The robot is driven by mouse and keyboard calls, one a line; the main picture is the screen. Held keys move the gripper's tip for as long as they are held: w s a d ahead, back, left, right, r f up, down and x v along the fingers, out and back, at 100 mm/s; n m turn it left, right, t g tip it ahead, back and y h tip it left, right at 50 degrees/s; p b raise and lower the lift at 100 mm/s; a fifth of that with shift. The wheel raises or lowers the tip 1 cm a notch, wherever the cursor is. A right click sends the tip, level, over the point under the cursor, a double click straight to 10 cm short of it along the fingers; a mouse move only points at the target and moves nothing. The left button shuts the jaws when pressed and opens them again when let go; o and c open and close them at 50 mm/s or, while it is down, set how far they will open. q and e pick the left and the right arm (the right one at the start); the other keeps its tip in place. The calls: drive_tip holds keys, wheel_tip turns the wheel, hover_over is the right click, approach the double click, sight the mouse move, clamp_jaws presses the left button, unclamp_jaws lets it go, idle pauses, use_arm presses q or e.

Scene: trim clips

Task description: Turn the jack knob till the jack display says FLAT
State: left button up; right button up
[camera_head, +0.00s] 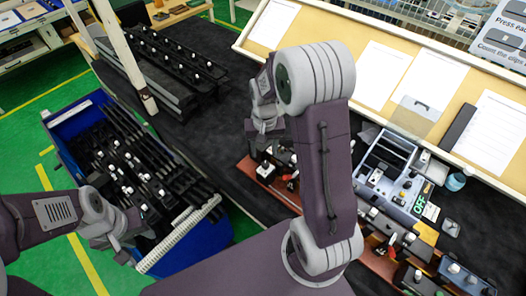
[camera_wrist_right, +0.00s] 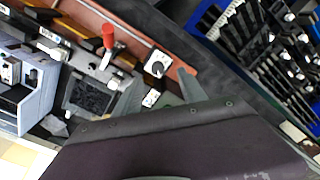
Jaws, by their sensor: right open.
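A white square plate with a dark round knob (camera_wrist_right: 157,64), perhaps the jack knob, sits on the reddish rail in the right wrist view. A white block (camera_head: 266,171) on the rail in the head view may be the same part. A small panel with green letters (camera_head: 420,203), perhaps the jack display, stands on the grey device at right; it seems to read OFF, but is small and tilted. My right gripper (camera_head: 266,140) is open above the left end of the rail, apart from the knob. My left gripper (camera_head: 128,247) is at the blue crate's near edge; its fingers are unclear.
The blue crate (camera_head: 62,119) holds several black clip strips. A red-handled clamp (camera_wrist_right: 108,40) stands beside the knob plate. The grey device (camera_head: 392,172) is on the dark bench right of my right arm. A tan board (camera_head: 340,42) with papers runs behind.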

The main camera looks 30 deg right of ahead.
sight(265, 163)
drive_tip(key=shift+w+d+f+p, duration=0.3)
drive_tip(key=shift+w+d+f, duration=0.05)
drive_tip(key=shift+w+d, duration=0.2)
wheel_tip(265, 163, down, 8)
drive_tip(key=shift+f+p, duration=0.15)
drive_tip(key=shift+p, duration=0.85)
use_arm(q)
drive_tip(key=r, duration=0.3)
drive_tip(key=shift+w+r, duration=0.2)
drive_tip(key=shift+r, duration=0.1)
drive_tip(key=shift+s, duration=0.1)
use_arm(e)
drive_tip(key=shift+s, duration=0.1)
clamp_jaws()
